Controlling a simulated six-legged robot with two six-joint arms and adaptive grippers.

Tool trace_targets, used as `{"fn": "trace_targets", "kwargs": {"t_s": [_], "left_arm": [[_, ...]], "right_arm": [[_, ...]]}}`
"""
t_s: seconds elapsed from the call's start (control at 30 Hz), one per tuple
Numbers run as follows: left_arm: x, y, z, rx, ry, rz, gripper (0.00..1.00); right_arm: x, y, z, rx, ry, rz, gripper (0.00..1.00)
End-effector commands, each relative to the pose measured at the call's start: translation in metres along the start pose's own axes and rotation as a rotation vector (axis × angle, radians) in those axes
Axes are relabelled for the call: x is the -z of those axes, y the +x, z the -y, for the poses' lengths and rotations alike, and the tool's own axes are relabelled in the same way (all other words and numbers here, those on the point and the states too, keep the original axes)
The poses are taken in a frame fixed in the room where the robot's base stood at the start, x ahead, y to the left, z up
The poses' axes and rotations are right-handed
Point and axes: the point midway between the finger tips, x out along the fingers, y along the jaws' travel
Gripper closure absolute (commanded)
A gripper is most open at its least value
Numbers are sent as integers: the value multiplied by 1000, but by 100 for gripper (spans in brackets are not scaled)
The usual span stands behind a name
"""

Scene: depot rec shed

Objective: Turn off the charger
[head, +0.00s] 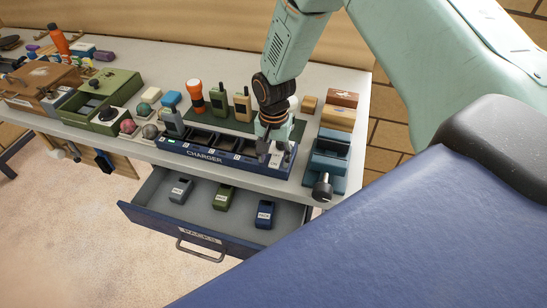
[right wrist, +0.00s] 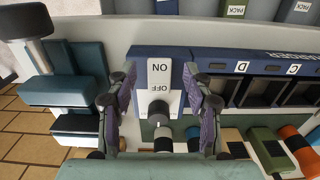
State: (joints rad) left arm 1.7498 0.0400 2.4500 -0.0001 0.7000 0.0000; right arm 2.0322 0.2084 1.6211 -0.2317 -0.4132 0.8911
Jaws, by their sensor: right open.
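The charger (head: 203,157) is a long dark blue block near the table's front edge, with a row of slots. A radio (head: 172,124) stands in its left slot, and a small green light (head: 172,141) shows there. I cannot tell the switch's tilt. My right gripper (head: 271,149) is open above that end. In the right wrist view its fingers (right wrist: 161,82) stand either side of the plate, holding nothing. My left gripper is out of view.
A blue device with a black knob (head: 327,158) stands close right of the charger. Radios and an orange torch (head: 195,95) stand behind it. Below, an open drawer (head: 205,242) holds three packs. Boxes and balls crowd the table's left.

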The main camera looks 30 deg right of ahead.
Motion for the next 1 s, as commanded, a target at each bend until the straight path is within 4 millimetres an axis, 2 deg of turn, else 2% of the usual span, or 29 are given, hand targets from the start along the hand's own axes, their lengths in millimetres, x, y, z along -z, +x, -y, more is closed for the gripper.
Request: {"fn": "trace_targets", "kwargs": {"t_s": [0.17,0.43,1.0], "left_arm": [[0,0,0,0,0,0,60],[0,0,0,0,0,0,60],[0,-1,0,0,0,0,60]], "right_arm": [[0,13,1,0,-2,-1,49],[0,14,1,1,-2,-1,49],[0,14,1,1,-1,-1,97]]}}
